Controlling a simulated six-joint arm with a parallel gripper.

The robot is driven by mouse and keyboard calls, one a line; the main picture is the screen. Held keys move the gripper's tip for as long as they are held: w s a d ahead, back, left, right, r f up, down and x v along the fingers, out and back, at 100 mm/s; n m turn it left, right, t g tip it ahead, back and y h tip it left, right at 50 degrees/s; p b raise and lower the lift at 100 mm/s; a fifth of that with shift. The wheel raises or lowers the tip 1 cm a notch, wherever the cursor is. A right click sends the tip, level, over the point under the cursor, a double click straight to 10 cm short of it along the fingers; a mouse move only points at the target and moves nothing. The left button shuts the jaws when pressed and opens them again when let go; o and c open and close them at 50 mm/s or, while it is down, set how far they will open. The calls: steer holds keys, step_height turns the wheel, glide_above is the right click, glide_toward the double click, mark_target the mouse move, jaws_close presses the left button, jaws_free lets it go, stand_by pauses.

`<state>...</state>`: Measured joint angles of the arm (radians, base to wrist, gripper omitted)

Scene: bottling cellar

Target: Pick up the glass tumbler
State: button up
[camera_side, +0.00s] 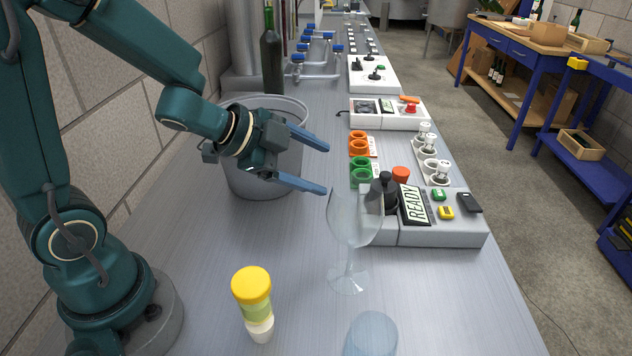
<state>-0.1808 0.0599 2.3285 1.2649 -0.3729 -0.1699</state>
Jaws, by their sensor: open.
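The glass tumbler (371,336) is a pale blue, clear cup at the bottom edge of the picture, partly cut off by the frame. It stands on the grey metal bench. My gripper (327,169) is open and empty, its two blue fingers pointing right. It is above the bench, in front of the grey bucket and well behind the tumbler. A clear stemmed wine glass (354,222) stands between my gripper and the tumbler, close to the lower fingertip; whether they touch I cannot tell.
A yellow-capped bottle (252,300) stands left of the tumbler. A grey bucket (248,183) with a dark bottle (272,55) behind it is near the wall. A control box reading READY (440,238) and coloured cups (360,173) line the right.

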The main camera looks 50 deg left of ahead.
mark_target(359, 319)
steer(key=s+d+f+m+g+h, duration=0.1)
steer(key=s+d+f+g+h, duration=0.1)
steer(key=s+d+f+m+g+h, duration=0.2)
steer(key=s, duration=0.1)
steer(key=s+d+f+m+g+h, duration=0.2)
steer(key=s, duration=0.1)
steer(key=shift+d+h, duration=0.3)
steer(key=shift+d, duration=0.1)
steer(key=shift+s+d+r+m+g+h, duration=0.1)
steer(key=shift+s+d+m+g+h, duration=0.2)
steer(key=shift+s+g, duration=0.2)
steer(key=shift+s+d+m+g+h, duration=0.15)
steer(key=shift+s+m+g+h, duration=0.05)
steer(key=shift+s+g+h, duration=0.25)
steer(key=d+h, duration=0.1)
steer(key=d, duration=0.3)
steer(key=d+g+h, duration=0.1)
steer(key=d, duration=0.3)
steer(key=s+d+g+h, duration=0.1)
steer(key=d, duration=0.3)
steer(key=shift+d+h, duration=0.3)
steer(key=shift+h, duration=0.05)
steer(key=c, duration=1.1)
steer(key=shift+o, duration=0.2)
steer(key=shift+r, duration=0.1)
